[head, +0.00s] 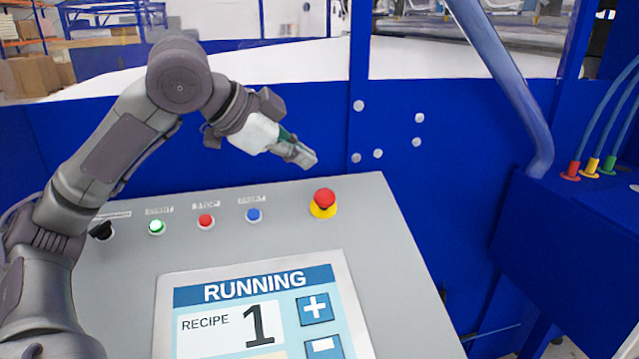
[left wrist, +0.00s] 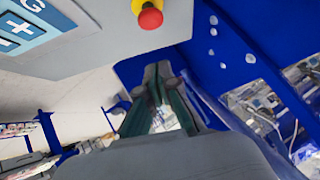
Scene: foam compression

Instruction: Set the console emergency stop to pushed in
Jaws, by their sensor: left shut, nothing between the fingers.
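The console emergency stop (head: 324,202) is a red mushroom button on a yellow base at the console's upper right corner. It also shows at the top of the left wrist view (left wrist: 150,17). I cannot tell from its height whether it is in or out. My left gripper (head: 306,158) is shut and empty. It is above and behind the button in the head view, apart from it. Its fingertips (left wrist: 158,72) point past the button in the left wrist view. My right gripper is not in view.
The grey console (head: 400,290) carries a black switch (head: 102,231), a green button (head: 157,227), a red button (head: 206,221) and a blue button (head: 253,215). Its screen (head: 250,320) reads RUNNING, recipe 1. A blue panel (head: 420,150) stands behind. Hoses (head: 612,120) are at right.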

